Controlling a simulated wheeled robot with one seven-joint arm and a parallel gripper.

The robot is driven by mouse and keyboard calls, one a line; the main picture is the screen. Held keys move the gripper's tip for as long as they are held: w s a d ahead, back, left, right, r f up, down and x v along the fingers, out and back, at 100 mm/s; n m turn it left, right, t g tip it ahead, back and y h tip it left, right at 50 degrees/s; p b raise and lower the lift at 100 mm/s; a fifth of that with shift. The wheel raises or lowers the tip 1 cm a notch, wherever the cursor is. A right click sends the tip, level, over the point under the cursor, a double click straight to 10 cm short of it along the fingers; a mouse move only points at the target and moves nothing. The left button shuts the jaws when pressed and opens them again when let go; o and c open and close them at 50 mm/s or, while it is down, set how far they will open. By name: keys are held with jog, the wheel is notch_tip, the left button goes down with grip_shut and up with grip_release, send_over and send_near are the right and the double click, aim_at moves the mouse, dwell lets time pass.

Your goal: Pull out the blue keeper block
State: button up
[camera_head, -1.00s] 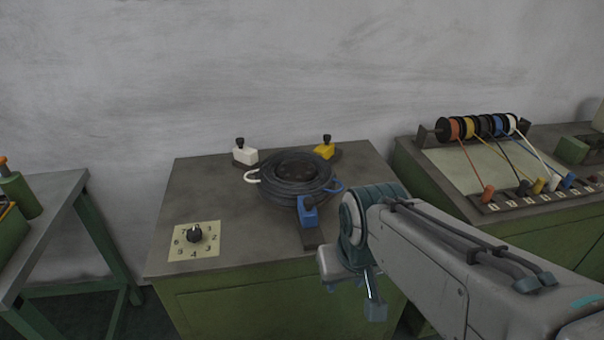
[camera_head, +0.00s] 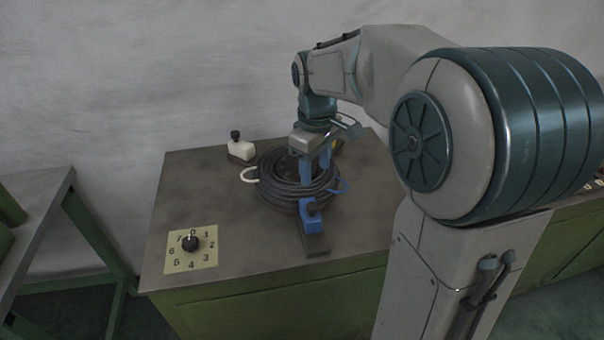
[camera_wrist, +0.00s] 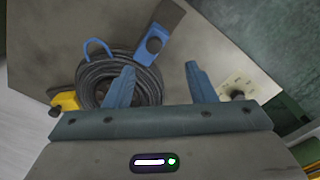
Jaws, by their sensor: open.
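The blue keeper block (camera_head: 312,220), with a dark knob on top, sits on a dark slide strip at the near edge of a black coil (camera_head: 272,185). In the wrist view the block (camera_wrist: 145,52) lies beyond my fingertips, beside the coil (camera_wrist: 98,80). My gripper (camera_head: 314,178) points down over the coil, behind the block in the head view. Its two blue fingers are apart and empty in the wrist view (camera_wrist: 160,72). The fingers hide part of the coil in both views. I cannot tell their exact height above it.
A white block (camera_head: 240,150) and a yellow block (camera_wrist: 66,101) stand around the coil, also with dark knobs. A numbered dial (camera_head: 190,243) is at the table's left front. The tabletop (camera_head: 190,190) left of the coil is clear. My arm covers the right side.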

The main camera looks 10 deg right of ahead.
aim_at(312, 205)
jog(key=shift+n, duration=0.6)
jog(key=w+f, duration=0.1)
jog(key=f, duration=0.8)
jog(key=w+f+p, duration=0.1)
jog(key=f, duration=0.3)
jog(key=shift+w+d+f, duration=0.15)
jog(key=shift+w+f, duration=0.1)
jog(key=shift+w, duration=0.05)
